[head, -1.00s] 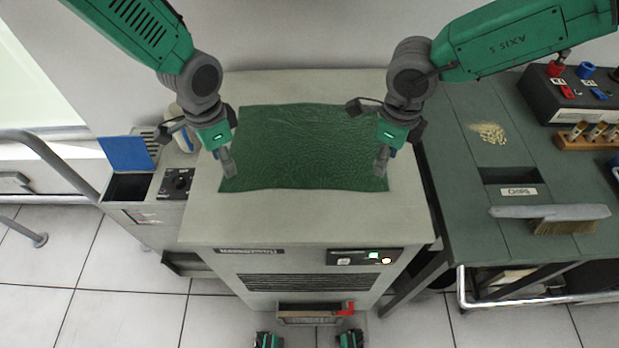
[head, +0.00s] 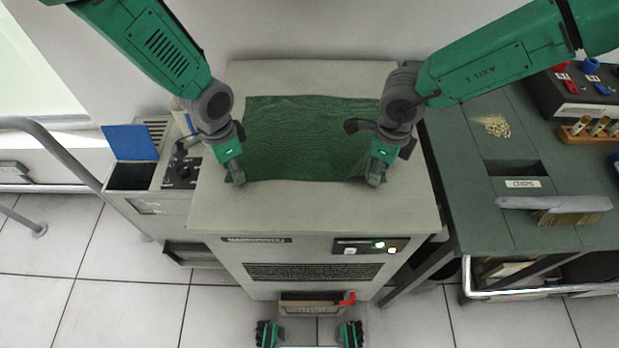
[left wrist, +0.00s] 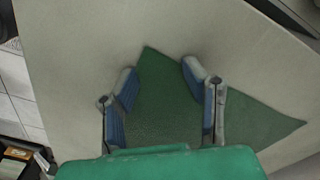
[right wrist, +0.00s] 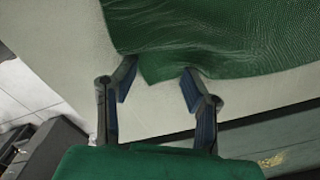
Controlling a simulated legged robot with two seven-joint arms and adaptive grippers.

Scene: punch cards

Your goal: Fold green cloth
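The green cloth (head: 310,135) lies spread and roughly rectangular, slightly wrinkled, on top of the grey cabinet (head: 310,210). My left gripper (head: 237,179) is at its near left corner. In the left wrist view, the left gripper (left wrist: 158,82) has its fingers apart, with the cloth (left wrist: 160,100) between them. My right gripper (head: 375,178) is at the near right corner. In the right wrist view, the right gripper (right wrist: 158,80) has its fingers apart, with the cloth's corner (right wrist: 158,72) between the fingertips. The grippers partly hide the near corners in the head view.
A green-grey workbench (head: 470,180) stands at the right with a brush (head: 555,208), a chip pile (head: 494,126) and a rack of tubes (head: 590,130). A lower unit with a blue lid (head: 130,143) stands at the left. The cabinet top in front of the cloth is bare.

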